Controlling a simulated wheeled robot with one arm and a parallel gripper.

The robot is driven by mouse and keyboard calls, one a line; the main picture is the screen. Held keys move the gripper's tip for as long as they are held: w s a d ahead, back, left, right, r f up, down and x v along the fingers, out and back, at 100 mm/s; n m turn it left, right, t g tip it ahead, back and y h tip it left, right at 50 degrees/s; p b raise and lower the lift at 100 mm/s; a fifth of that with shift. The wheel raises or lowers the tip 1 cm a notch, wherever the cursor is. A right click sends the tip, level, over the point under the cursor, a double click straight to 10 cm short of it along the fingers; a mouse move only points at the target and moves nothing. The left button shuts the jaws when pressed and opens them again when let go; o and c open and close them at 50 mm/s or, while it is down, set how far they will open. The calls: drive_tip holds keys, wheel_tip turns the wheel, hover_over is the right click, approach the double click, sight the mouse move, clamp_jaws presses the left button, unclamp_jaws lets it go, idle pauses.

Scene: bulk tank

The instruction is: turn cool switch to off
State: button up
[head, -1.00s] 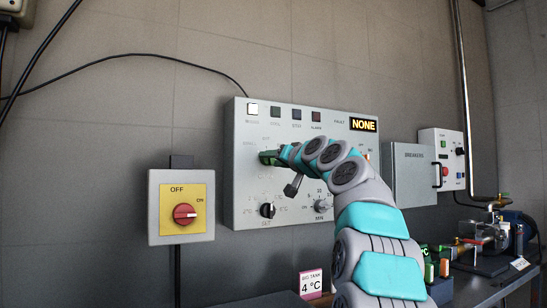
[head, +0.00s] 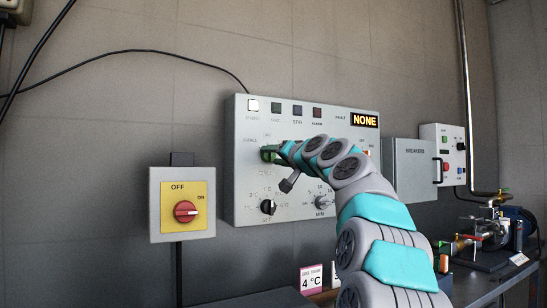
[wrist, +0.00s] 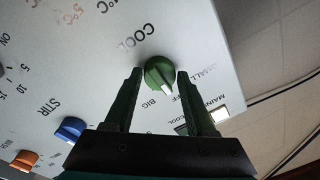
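The cool switch is a green knob (wrist: 160,74) on the grey control panel (wrist: 60,45), under the word COOL in the wrist view. Its white mark points down in that view, roughly between the BIG and OFF labels; a finger partly covers OFF. My gripper (wrist: 159,74) is open, with one dark finger on each side of the knob. Small gaps seem to show beside it; contact is unclear. In the head view my gripper (head: 269,153) is at the panel's upper left, and my arm hides part of the panel.
A blue knob (wrist: 71,129) marked STIR and an orange knob (wrist: 24,160) sit on the panel. A black knob (head: 268,207) is low on it. A red rotary switch (head: 186,212) on a yellow plate hangs left. The breaker box (head: 408,170) is right. The fault display (head: 365,121) reads NONE.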

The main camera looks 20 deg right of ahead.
drive_tip(key=o, duration=0.4)
drive_tip(key=shift+c, duration=0.2)
drive_tip(key=shift+s, duration=0.1)
drive_tip(key=s+b, duration=0.1)
drive_tip(key=s, duration=0.6)
drive_tip(key=shift+s+d+f, duration=0.25)
drive_tip(key=shift+d, duration=0.05)
